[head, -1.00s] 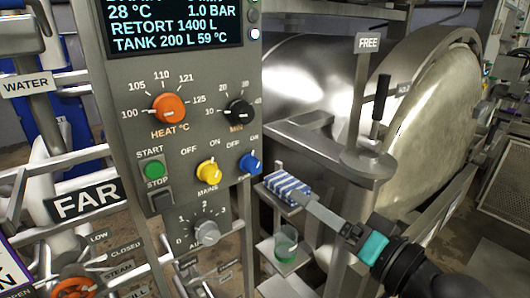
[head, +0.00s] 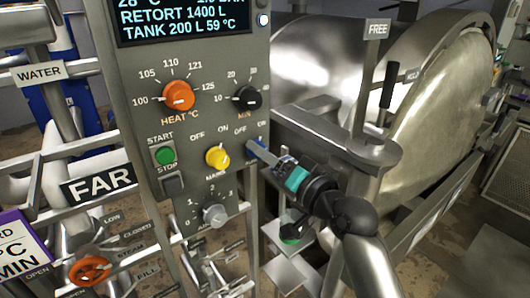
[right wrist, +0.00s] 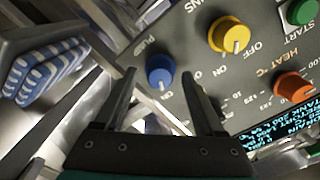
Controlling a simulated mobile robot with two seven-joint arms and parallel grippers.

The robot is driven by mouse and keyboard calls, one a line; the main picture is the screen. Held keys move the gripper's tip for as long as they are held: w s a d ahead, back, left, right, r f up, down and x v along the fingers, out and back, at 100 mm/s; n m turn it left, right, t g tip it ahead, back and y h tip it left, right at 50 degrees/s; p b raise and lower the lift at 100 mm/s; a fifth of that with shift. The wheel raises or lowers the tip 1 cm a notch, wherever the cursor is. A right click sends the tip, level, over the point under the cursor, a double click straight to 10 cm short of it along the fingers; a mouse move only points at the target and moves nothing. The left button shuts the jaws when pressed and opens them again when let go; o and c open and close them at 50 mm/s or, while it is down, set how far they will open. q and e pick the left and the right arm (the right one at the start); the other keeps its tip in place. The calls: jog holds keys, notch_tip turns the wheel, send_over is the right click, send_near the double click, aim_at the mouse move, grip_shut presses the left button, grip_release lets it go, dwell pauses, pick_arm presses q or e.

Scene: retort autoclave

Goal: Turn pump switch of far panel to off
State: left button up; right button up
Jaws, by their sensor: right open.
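In the head view my right gripper (head: 256,151) largely covers this knob. My right gripper is open, its two fingers pointing at the panel. In the right wrist view the blue knob appears in the gap between the fingertips (right wrist: 163,80); I cannot tell whether they touch it. The knob's exact pointer setting is hard to read. My left gripper is not in view.
A yellow mains knob (head: 217,157) sits close left of the blue one, with an orange heat knob (head: 178,95) and black minutes knob (head: 247,97) above. A blue-and-white striped block (right wrist: 45,70) is beside the panel. The steel retort (head: 440,110) stands behind right.

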jog(key=shift+w+a, duration=0.2)
jog(key=shift+w, duration=0.05)
grip_shut()
dwell(0.5)
